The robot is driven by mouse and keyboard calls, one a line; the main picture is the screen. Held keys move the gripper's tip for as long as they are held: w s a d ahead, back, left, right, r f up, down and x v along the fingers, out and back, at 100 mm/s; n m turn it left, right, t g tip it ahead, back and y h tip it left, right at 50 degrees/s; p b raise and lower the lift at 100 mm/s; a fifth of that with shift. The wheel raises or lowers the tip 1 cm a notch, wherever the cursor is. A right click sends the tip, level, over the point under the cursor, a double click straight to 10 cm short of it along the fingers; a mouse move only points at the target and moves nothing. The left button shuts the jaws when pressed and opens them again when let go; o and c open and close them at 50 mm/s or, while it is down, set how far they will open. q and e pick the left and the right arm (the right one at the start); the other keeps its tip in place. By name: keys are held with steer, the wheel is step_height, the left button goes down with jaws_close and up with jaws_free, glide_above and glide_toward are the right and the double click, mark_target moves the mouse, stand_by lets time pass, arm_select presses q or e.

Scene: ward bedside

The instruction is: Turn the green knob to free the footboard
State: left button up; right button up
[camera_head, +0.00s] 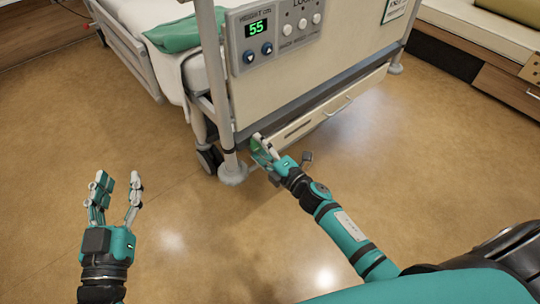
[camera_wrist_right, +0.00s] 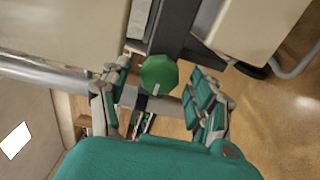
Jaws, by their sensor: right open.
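The green knob (camera_wrist_right: 159,75) shows in the right wrist view as a round, faceted knob with a pale mark near its lower edge. My right gripper (camera_wrist_right: 160,98) is open, with its fingers on either side of the knob; I see gaps between them and the knob. In the head view the right gripper (camera_head: 262,147) is low at the bed's end by the corner post, and only a sliver of green shows there. The footboard (camera_head: 310,75) stands upright at the bed's end. My left gripper (camera_head: 117,198) is open and empty above the floor at the left.
The footboard carries a control panel (camera_head: 275,32) with a green display reading 55. A drawer-like panel with a handle (camera_head: 338,107) is below it. A caster wheel (camera_head: 209,158) stands near the post. The floor (camera_head: 200,230) in front is clear.

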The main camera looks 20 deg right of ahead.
steer(key=v, duration=1.1)
steer(key=shift+s, duration=0.25)
